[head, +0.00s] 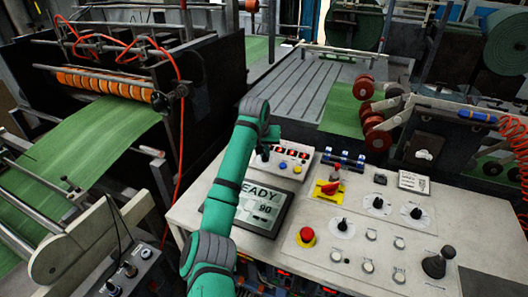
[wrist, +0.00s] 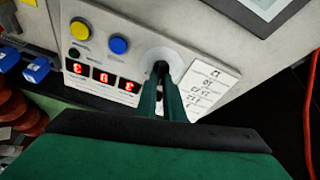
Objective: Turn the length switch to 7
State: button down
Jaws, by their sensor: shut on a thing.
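The control box (head: 292,160) stands on the console, with red digit windows and coloured buttons on its face. My gripper (wrist: 162,88) is at the box in the wrist view, its two green fingers shut around a small dark rotary knob (wrist: 161,67) on a round pale dial. This knob appears to be the length switch; its pointer and dial marks are mostly hidden by the fingers. A white label (wrist: 208,88) with printed numbers sits beside it. In the head view my gripper (head: 264,152) is at the box's left end, and the knob is hard to make out.
A tilted screen (head: 262,209) lies in front of the box, partly behind my arm. A red and yellow switch (head: 329,188), a red stop button (head: 307,235) and several black knobs stand to the right.

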jog(key=m, duration=0.3)
jog(key=m+h, duration=0.1)
jog(key=m, duration=0.2)
jog(key=shift+d+m, duration=0.2)
jog(key=shift+m, duration=0.2)
jog(key=m, duration=0.2)
jog(key=m+g+h, duration=0.1)
jog(key=m, duration=0.2)
jog(key=shift+s+m+g, duration=0.15)
jog(key=shift+m+g, duration=0.15)
jog(key=shift+d, duration=0.1)
jog(key=c, duration=1.9)
grip_release()
jog(key=shift+o, duration=0.2)
jog(key=shift+r, duration=0.1)
jog(key=v, duration=1)
jog(key=shift+s+a+r, duration=0.15)
jog(key=shift+a+r, duration=0.1)
jog(key=shift+r, duration=0.05)
